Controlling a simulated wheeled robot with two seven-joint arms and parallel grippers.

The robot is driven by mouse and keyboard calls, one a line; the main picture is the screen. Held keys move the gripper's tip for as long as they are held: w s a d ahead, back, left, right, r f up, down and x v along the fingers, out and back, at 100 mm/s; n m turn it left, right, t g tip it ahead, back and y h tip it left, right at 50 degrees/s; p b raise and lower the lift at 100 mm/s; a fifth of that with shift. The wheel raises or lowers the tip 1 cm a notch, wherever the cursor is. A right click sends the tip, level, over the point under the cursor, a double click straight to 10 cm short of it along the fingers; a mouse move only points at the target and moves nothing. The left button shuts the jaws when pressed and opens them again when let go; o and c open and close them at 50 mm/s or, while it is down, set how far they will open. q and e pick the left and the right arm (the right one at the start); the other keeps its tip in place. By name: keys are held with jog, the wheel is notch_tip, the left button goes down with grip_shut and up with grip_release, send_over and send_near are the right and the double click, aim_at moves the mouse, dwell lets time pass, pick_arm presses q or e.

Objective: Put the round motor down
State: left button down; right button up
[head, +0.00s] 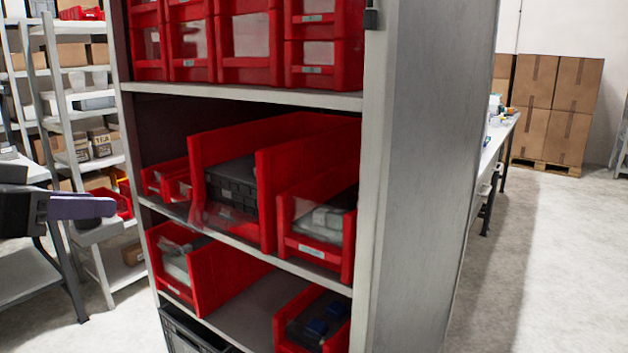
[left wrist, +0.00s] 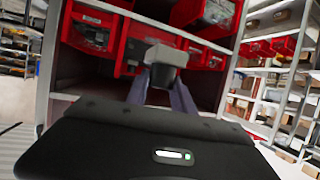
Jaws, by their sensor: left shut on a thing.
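The round motor (left wrist: 166,56) shows in the left wrist view as a light grey block with a darker lower part. It is held between the two purple fingers of my left gripper (left wrist: 161,88), which is shut on it. In the head view my left gripper (head: 82,207) is at the left edge, in front of and left of the shelf rack. A light grey piece (head: 100,232) shows just below its fingers there; it may be the motor, mostly hidden. My right gripper is in neither view.
A grey rack (head: 425,170) holds several red bins; a large one (head: 222,150) contains a dark case (head: 232,184). A bare stretch of shelf (head: 235,312) lies between two lower bins. White shelving (head: 62,120) stands left, a workbench (head: 497,135) and cartons (head: 555,90) right.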

aim_at(106, 218)
pick_arm(q)
jog(key=shift+w+d+f, duration=0.3)
jog(key=shift+w+f, duration=0.25)
jog(key=shift+f, duration=0.05)
jog(key=shift+w+d+f, duration=0.3)
jog(key=shift+w+f, duration=0.2)
jog(key=shift+f, duration=0.1)
jog(key=w+d+f+n+y, duration=0.1)
jog(key=w+d+f, duration=0.3)
jog(key=f, duration=0.8)
jog(key=w+d+f+n+y, duration=0.1)
jog(key=w+d+f, duration=0.3)
jog(key=f, duration=0.9)
jog(key=w+d+f+n+y, duration=0.1)
jog(key=w+f, duration=0.5)
jog(key=f, duration=0.7)
jog(key=d+y, duration=0.1)
jog(key=d, duration=0.1)
jog(key=shift+d, duration=0.4)
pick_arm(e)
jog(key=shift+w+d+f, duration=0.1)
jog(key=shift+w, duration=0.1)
pick_arm(q)
jog(key=shift+w+t, duration=0.1)
jog(key=shift+t, duration=0.2)
